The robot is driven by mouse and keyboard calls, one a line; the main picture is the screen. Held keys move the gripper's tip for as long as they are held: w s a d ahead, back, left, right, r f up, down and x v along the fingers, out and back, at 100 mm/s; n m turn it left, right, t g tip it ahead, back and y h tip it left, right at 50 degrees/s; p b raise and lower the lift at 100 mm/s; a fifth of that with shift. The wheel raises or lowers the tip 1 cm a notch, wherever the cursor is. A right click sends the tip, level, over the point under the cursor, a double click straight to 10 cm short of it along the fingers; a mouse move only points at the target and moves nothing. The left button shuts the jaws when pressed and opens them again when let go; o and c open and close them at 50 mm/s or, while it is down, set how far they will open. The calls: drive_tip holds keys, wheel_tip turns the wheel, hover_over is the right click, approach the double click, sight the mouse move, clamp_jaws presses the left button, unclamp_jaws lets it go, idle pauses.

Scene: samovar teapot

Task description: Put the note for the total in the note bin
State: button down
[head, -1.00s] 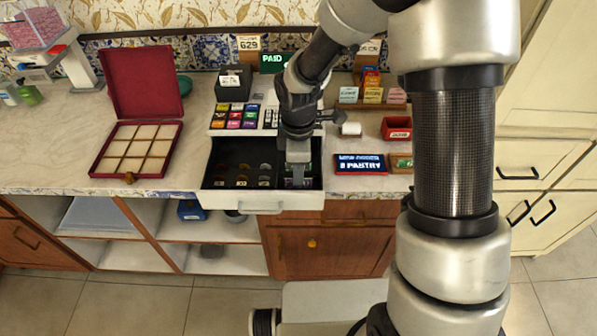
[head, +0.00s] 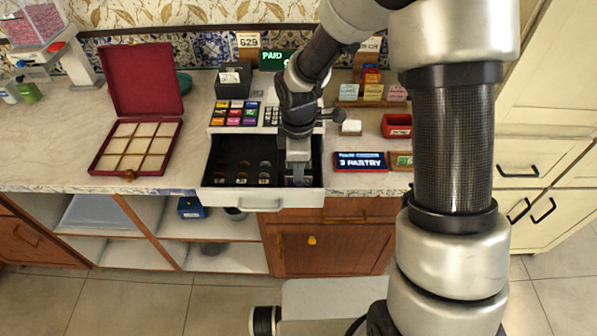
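My gripper (head: 298,181) points down into the right part of the drawer. Its fingertips are small and dark against the drawer, so I cannot tell whether they are open or hold anything. Several coin-like discs (head: 243,180) lie in the drawer's left and middle part. Coloured paper slips, one of them yellow (head: 373,93), stand in a wooden rack right of the register. A small red bin (head: 396,126) sits on the counter. No note is clearly readable as the total.
An open maroon box (head: 97,165) with pale compartments stands left of the drawer. A dark pastry sign (head: 360,162) lies right of it. A green PAID sign (head: 275,60) and a 629 card (head: 249,42) stand behind the register.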

drive_tip(key=c, duration=2.5)
unclamp_jaws()
drive_tip(key=o, duration=0.9)
drive_tip(key=shift+r, duration=0.15)
drive_tip(key=shift+r+p, duration=2.85)
drive_tip(key=shift+r, duration=0.55)
